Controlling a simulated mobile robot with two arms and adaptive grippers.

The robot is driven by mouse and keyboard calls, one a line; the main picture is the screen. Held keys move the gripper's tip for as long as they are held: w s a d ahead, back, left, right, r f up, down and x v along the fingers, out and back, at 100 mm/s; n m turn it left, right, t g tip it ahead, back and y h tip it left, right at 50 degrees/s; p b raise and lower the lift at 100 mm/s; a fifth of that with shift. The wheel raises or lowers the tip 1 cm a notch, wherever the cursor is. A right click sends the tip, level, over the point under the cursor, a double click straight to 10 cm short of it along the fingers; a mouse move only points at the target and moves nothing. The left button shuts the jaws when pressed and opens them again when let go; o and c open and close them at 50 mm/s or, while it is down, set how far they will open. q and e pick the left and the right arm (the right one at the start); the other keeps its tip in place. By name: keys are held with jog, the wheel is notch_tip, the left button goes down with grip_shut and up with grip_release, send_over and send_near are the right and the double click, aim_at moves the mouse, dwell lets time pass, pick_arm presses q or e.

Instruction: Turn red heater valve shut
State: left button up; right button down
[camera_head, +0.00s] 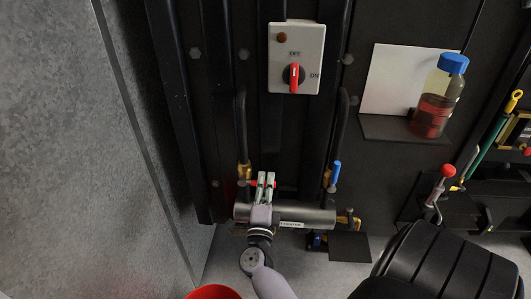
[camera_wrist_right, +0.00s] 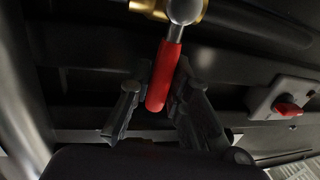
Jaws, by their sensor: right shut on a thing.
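The red heater valve handle (camera_wrist_right: 163,78) fills the middle of the right wrist view, joined to a grey hub and brass fitting (camera_wrist_right: 155,10). My right gripper (camera_wrist_right: 158,105) has one finger on each side of the handle and is shut on it. In the head view the right gripper (camera_head: 266,180) is in front of the heater cylinder (camera_head: 312,216). Only small bits of red show beside its fingers there; the rest of the handle is hidden. My left gripper is not in view.
A blue-handled valve (camera_head: 335,174) stands to the right above the heater cylinder. A switch box (camera_head: 308,45) with a red knob is higher up. A bottle of red fluid (camera_head: 432,108) stands on a shelf at right. A grey wall (camera_head: 60,150) closes the left side.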

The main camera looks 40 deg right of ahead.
jog(key=shift+f, duration=0.25)
jog(key=c, duration=1.5)
grip_release()
jog(key=shift+r, duration=0.1)
jog(key=shift+o, duration=0.2)
